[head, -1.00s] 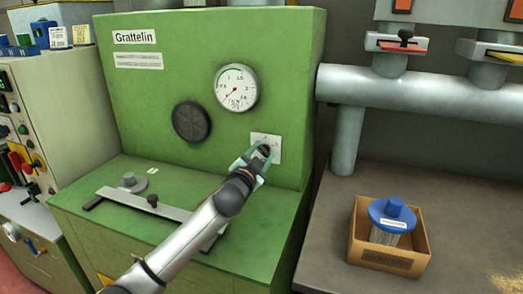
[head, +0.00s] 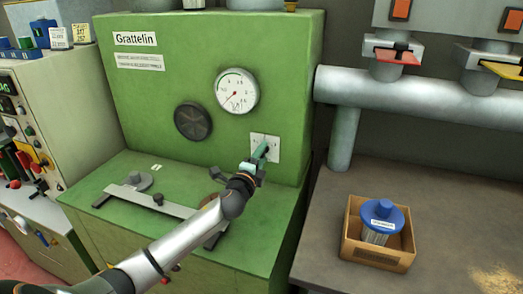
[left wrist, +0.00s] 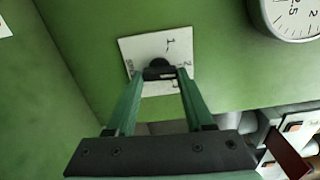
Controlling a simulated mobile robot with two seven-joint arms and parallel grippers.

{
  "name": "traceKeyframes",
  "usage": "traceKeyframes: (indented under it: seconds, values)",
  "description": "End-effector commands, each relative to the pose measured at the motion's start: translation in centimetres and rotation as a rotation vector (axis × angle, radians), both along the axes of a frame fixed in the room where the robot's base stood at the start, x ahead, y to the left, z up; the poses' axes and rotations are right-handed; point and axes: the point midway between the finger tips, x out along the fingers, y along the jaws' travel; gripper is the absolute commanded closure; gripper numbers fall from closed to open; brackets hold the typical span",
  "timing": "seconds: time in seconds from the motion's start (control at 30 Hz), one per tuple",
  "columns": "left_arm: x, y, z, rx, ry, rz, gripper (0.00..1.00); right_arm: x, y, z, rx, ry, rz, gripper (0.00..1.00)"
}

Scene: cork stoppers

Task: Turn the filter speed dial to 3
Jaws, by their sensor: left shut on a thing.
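The filter speed dial is a small dark knob (left wrist: 159,62) on a white square plate (head: 275,144) on the front of the green machine. The plate also shows in the left wrist view (left wrist: 135,48), tilted, with small numbers around the knob. A 1 and a 2 show, but the knob's pointer is too hidden to read. My left gripper (head: 264,152) reaches the plate from the front. In the left wrist view its two green fingers (left wrist: 160,75) close in on the knob from both sides and are shut on it. My right gripper is in neither view.
A round white gauge (head: 237,91) and a dark round cover (head: 193,121) sit on the panel beside the plate. A grey bar (head: 150,203) lies on the green ledge below. A cardboard box (head: 375,254) with a blue-topped filter stands on the right table.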

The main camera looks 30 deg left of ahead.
Motion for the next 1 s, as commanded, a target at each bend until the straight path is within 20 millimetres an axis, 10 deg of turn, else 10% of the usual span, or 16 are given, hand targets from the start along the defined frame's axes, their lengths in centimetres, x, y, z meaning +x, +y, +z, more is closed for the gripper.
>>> traceKeyframes:
  seconds: [1.0]
  values:
    - [0.0, 0.2, -0.2, 0.853, 0.206, -0.001, 1.00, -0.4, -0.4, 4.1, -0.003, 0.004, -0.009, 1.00]
